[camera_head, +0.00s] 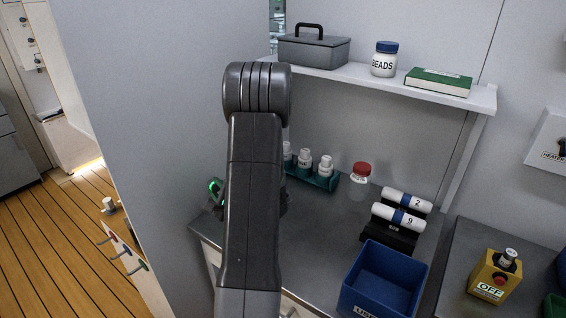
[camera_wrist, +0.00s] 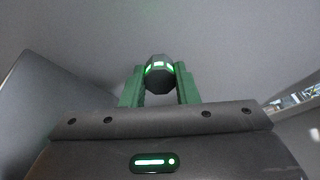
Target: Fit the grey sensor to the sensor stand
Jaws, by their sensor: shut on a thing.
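In the wrist view my gripper (camera_wrist: 160,85) is shut, its two green fingers on either side of the grey sensor (camera_wrist: 159,73). The sensor is a dark grey, faceted, rounded body with bright green lit marks on its upper part. Plain grey surfaces lie beyond it. In the head view my own arm covers the middle and hides the gripper and sensor for the most part; a green glow shows at the arm's left edge, and I cannot tell which part it belongs to. I cannot make out the sensor stand in either view.
On the grey worktop (camera_head: 335,222) stand a green rack of white bottles (camera_head: 323,182), a red-capped jar (camera_head: 360,180), white rolls on a black holder (camera_head: 401,240) and a blue bin (camera_head: 384,282). A shelf (camera_head: 478,98) hangs above. A yellow switch box (camera_head: 494,277) stands right.

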